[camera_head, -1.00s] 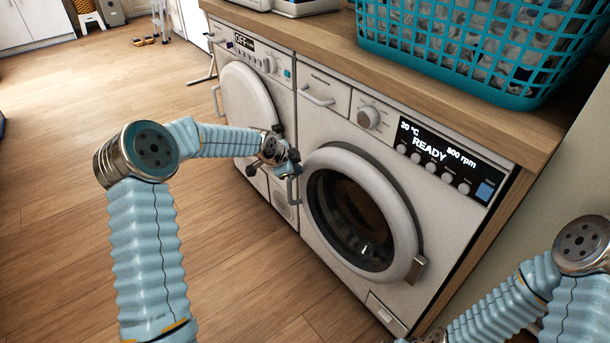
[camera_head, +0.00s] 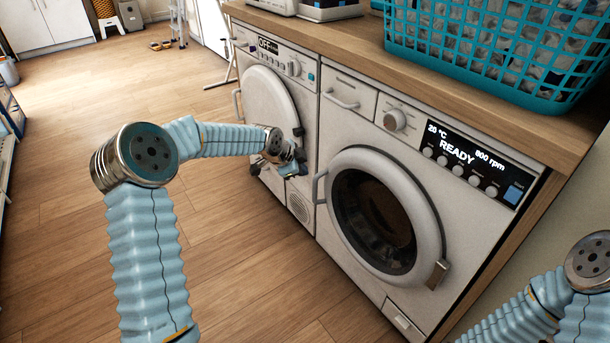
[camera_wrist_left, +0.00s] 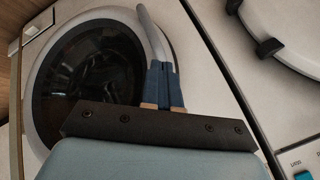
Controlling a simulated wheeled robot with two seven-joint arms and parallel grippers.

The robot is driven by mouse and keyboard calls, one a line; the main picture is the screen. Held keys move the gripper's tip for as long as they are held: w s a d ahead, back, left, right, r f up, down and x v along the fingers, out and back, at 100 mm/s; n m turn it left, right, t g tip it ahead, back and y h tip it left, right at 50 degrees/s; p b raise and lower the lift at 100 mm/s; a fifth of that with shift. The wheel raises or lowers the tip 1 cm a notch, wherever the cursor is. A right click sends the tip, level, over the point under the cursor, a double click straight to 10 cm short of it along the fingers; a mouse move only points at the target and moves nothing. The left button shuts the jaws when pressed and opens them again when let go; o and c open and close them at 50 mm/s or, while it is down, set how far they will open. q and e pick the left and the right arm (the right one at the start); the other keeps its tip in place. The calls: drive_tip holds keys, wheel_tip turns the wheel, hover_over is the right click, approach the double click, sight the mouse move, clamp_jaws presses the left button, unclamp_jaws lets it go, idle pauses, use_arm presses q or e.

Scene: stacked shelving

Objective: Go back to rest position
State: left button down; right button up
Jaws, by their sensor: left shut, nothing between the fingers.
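My left gripper (camera_head: 296,171) is in front of the two machines, just left of the right washing machine's door handle (camera_head: 318,187). Its fingers are together and empty in the left wrist view (camera_wrist_left: 165,85). There the door handle (camera_wrist_left: 150,32) appears just beyond the fingertips, and the head view shows a small gap between them. The round door (camera_head: 385,212) of the right machine looks closed. My right arm (camera_head: 555,300) enters at the bottom right; its gripper is out of the frame.
The left machine (camera_head: 270,100) reads OFF; the right machine's display (camera_head: 468,158) reads READY. A teal basket (camera_head: 480,50) of laundry stands on the wooden counter (camera_head: 440,85). The wooden floor (camera_head: 75,190) at left is clear.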

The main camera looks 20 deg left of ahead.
use_arm(q)
drive_tip(key=s+a+r, duration=0.1)
drive_tip(key=a+r, duration=0.3)
drive_tip(key=r, duration=0.2)
drive_tip(key=s+d+f+n+g+h, duration=0.1)
drive_tip(key=s+d+f+n, duration=0.1)
drive_tip(key=s+d+f, duration=0.5)
drive_tip(key=s+d+f+n+g+h, duration=0.1)
drive_tip(key=s+d+f+n, duration=0.25)
drive_tip(key=f, duration=0.45)
drive_tip(key=s+d+f+n+g+h, duration=0.1)
drive_tip(key=s+d+f+n+g, duration=0.1)
drive_tip(key=s+d+f, duration=0.4)
drive_tip(key=s+d+f+n+g, duration=0.1)
drive_tip(key=s+d+f+n, duration=0.1)
drive_tip(key=s+f, duration=0.3)
drive_tip(key=s+d+f+n+g+y, duration=0.1)
drive_tip(key=s+f+n, duration=0.4)
drive_tip(key=s, duration=0.8)
drive_tip(key=shift+s+d+f, duration=0.2)
drive_tip(key=shift+s+d, duration=0.2)
